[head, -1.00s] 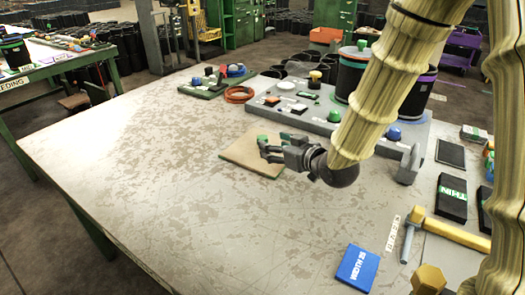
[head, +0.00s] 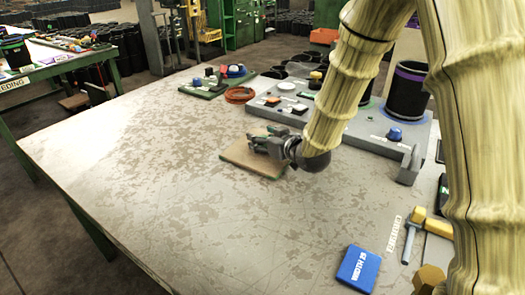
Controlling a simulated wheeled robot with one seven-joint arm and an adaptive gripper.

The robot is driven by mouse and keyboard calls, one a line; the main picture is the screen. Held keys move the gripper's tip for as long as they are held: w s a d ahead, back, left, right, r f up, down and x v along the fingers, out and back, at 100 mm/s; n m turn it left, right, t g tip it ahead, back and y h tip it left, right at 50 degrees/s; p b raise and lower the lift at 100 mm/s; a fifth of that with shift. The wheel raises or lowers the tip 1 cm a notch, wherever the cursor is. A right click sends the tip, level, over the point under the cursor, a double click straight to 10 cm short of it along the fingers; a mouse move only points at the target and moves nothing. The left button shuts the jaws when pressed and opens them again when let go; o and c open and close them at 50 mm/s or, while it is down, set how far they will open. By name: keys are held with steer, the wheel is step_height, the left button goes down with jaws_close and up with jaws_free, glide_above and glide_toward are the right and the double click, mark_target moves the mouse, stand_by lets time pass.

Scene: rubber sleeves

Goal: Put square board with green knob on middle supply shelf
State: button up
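The square tan board (head: 240,158) lies flat on the worn table, left of the grey raised panel. My gripper (head: 255,141) is over the far part of the board, with its fingers pointing left. The green knob is hidden behind the fingers now. I cannot tell whether the fingers are closed on the knob or only around it. I cannot make out which thing is the middle supply shelf.
The grey panel (head: 358,128) behind my gripper bears small items and a black cylinder (head: 405,93). A green tray (head: 207,90) and an orange coil (head: 239,95) stand at the back. The table's left is clear.

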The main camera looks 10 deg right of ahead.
jaws_close()
stand_by(0.3)
steer(key=shift+r, duration=0.15)
step_height(320, 180, up, 18)
steer(key=p, duration=0.2)
stand_by(0.3)
